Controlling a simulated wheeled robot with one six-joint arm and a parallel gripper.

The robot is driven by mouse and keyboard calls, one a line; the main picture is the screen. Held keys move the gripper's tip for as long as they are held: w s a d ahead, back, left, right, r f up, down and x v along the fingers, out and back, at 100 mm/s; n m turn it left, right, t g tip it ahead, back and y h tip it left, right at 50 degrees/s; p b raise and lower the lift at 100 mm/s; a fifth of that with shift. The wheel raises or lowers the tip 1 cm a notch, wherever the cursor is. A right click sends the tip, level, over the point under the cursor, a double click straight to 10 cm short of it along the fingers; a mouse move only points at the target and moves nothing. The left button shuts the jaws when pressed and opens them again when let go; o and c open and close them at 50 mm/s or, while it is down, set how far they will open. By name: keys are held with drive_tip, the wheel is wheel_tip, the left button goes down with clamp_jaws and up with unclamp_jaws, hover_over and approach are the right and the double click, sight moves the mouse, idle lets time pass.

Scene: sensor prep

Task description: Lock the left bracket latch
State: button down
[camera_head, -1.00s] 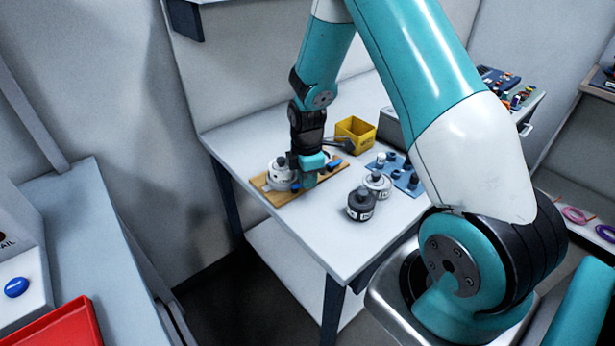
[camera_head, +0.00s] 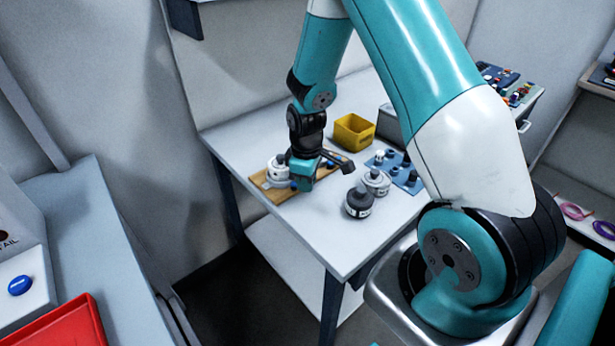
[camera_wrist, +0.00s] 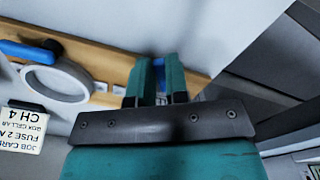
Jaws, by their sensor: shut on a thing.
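A wooden board (camera_head: 262,181) lies on the left part of the white table. My gripper (camera_head: 298,184) is down at the board, just right of this unit. In the wrist view my gripper (camera_wrist: 161,82) has its teal fingers close together on a small blue piece (camera_wrist: 160,72), probably a latch lever; most of it is hidden. Another blue lever (camera_wrist: 25,52) lies on the board at the left there, beside a white ring (camera_wrist: 55,82). I cannot tell which lever is the left latch.
A yellow bin (camera_head: 354,132) stands behind the board. A dark round unit (camera_head: 359,203) and a white-and-black one (camera_head: 375,183) stand to the right, near a blue mat (camera_head: 411,181) with small parts. A printed card (camera_wrist: 22,117) lies near the board. The table's front left is clear.

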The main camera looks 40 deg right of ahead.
drive_tip(key=m, duration=0.1)
drive_tip(key=a+m, duration=0.1)
drive_tip(key=m, duration=0.1)
drive_tip(key=shift+s, duration=0.2)
drive_tip(key=shift+a+m, duration=0.2)
drive_tip(key=shift+m, duration=0.65)
drive_tip(key=shift+a+m, duration=0.15)
drive_tip(key=shift+m, duration=0.7)
drive_tip(key=c, duration=1.4)
unclamp_jaws()
drive_tip(key=shift+s, duration=0.1)
drive_tip(key=shift+r, duration=0.15)
wheel_tip(320, 180, up, 17)
